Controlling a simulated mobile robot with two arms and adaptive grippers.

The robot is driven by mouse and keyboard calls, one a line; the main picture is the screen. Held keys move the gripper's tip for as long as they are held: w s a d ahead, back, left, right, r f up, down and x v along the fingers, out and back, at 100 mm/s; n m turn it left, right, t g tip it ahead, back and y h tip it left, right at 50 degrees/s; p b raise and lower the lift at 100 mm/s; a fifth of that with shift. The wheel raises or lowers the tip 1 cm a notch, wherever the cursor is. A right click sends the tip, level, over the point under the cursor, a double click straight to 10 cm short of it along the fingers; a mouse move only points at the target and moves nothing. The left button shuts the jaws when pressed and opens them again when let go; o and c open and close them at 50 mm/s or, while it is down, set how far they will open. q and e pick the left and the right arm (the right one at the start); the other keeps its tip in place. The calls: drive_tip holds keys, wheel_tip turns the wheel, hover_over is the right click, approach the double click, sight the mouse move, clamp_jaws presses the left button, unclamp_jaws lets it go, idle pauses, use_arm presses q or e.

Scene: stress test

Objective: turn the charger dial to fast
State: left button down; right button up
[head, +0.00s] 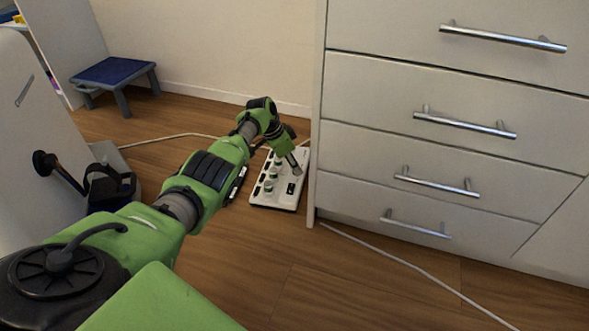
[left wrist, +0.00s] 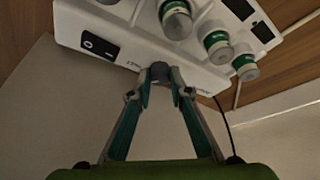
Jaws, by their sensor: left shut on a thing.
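The white charger (head: 273,203) lies on the wood floor beside the drawer unit. It carries several green-banded cylinders (head: 268,187) and a black rocker switch (head: 291,188); the cylinders (left wrist: 217,43) and switch (left wrist: 98,46) also show in the left wrist view. My left gripper (head: 297,172) points down at the charger's right side. In the left wrist view its fingertips (left wrist: 160,78) are closed together at the charger's edge, on a small dark part that looks like the dial (left wrist: 160,70). The dial's marks and setting cannot be read. My right gripper is not in view.
The white drawer unit (head: 365,150) with metal handles stands close to the charger's right. A white cable (head: 420,270) runs along the floor. A blue-topped step stool (head: 113,71) stands at the back left. The floor in front is clear.

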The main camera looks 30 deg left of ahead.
use_arm(q)
drive_tip(key=c, duration=1.9)
unclamp_jaws()
drive_tip(key=shift+r, duration=0.1)
drive_tip(key=shift+s+a+r, duration=0.2)
drive_tip(key=shift+a+r, duration=0.05)
drive_tip(key=shift+r, duration=0.4)
drive_tip(key=v, duration=1)
drive_tip(key=shift+r, duration=0.15)
